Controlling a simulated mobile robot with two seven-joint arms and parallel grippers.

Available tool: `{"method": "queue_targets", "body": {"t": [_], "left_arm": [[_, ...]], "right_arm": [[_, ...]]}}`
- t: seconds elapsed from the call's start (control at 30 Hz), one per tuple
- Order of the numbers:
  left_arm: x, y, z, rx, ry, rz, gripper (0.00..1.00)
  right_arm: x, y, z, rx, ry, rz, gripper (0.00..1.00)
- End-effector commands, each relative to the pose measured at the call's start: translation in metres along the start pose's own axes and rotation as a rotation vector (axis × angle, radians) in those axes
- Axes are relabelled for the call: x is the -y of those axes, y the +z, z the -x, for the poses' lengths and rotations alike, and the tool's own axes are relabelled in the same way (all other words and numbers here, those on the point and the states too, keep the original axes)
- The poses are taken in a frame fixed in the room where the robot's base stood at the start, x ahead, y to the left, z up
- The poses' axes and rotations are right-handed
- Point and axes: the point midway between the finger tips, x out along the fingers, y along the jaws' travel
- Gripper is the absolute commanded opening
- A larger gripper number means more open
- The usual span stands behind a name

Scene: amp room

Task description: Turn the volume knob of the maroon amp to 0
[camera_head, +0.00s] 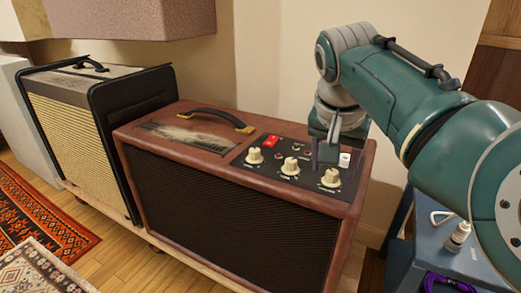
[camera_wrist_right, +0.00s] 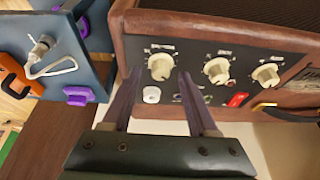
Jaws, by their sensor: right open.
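The maroon amp (camera_head: 240,225) stands with its dark control panel (camera_head: 308,178) facing up. Three cream knobs sit in a row: a left knob (camera_head: 254,155), a middle knob (camera_head: 290,165) and a right knob (camera_head: 331,177). Their labels are too small to read, so I cannot tell which is volume. My right gripper (camera_head: 325,162) is above the panel's right end, pointing down. In the wrist view, its open fingers (camera_wrist_right: 159,80) straddle the line to the panel's end knob (camera_wrist_right: 160,67), the right one in the head view. I see no contact. My left gripper is out of view.
A red switch (camera_head: 271,140) and a white button (camera_head: 345,159) are also on the panel. A carry handle (camera_head: 218,118) stands on the amp's top. A black-cased amp (camera_head: 95,130) is at left. A blue surface with a cable (camera_head: 440,250) is at right.

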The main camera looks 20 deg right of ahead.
Motion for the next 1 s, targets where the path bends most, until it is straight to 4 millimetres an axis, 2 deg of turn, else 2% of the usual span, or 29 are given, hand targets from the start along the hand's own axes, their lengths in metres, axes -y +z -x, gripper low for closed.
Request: {"method": "queue_targets", "body": {"t": [0.03, 0.1, 0.4, 0.9, 1.0], "left_arm": [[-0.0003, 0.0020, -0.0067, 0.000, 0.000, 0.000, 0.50], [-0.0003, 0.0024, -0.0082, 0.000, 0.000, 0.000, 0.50], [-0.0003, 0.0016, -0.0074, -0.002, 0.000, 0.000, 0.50], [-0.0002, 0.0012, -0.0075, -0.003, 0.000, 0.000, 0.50], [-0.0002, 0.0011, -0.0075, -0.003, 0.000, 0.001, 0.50]], "right_arm": [[-0.0004, 0.0008, -0.0078, 0.000, 0.001, 0.000, 0.59], [-0.0001, -0.0003, -0.0103, -0.002, 0.000, -0.001, 0.59], [-0.0001, -0.0008, -0.0104, -0.001, 0.000, 0.000, 0.58], [-0.0001, -0.0004, -0.0105, -0.001, 0.000, 0.000, 0.02], [-0.0001, -0.0003, -0.0105, -0.001, 0.000, 0.000, 0.00]]}}
